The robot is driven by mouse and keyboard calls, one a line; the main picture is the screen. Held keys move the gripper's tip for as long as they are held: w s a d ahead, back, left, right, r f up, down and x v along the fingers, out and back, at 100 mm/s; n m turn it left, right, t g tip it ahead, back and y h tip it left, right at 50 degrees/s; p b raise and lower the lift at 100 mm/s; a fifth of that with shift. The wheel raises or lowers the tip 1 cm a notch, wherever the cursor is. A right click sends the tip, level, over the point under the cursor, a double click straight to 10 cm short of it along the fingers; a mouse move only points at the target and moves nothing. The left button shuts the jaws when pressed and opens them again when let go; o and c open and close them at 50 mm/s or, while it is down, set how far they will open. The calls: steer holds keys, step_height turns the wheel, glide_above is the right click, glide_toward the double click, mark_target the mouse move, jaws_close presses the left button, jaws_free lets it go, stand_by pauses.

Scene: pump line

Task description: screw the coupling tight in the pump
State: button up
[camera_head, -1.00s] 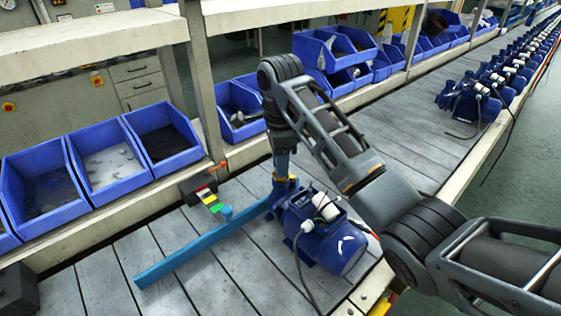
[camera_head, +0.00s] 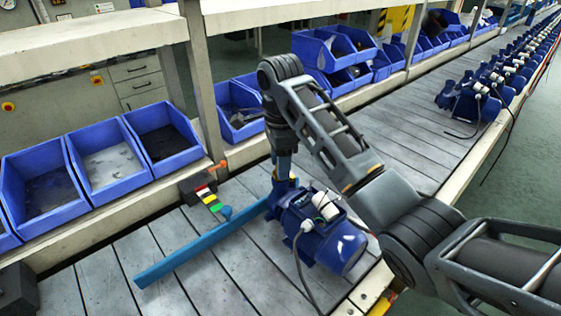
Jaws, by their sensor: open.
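The blue pump (camera_head: 325,232) stands on the grey slatted bench, with its motor end toward the front right and a grey cable hanging from it. My gripper (camera_head: 283,172) points straight down over the pump's rear left end, its blue fingers around or just above the port there. A little yellow (camera_head: 293,183) shows at the port beside the fingers. The coupling cannot be told apart; the fingers and the pump hide that spot. My gripper is open.
A long blue bar (camera_head: 200,244) lies left of the pump. A dark box with coloured tabs (camera_head: 209,198) is behind it. Blue bins (camera_head: 107,160) line the back under a shelf with posts (camera_head: 205,90). More pumps (camera_head: 485,90) stand in a row at far right.

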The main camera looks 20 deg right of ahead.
steer(key=shift+n, duration=0.9)
steer(key=shift+n, duration=1.7)
steer(key=shift+n, duration=1.7)
steer(key=shift+n, duration=1.7)
steer(key=shift+r, duration=0.1)
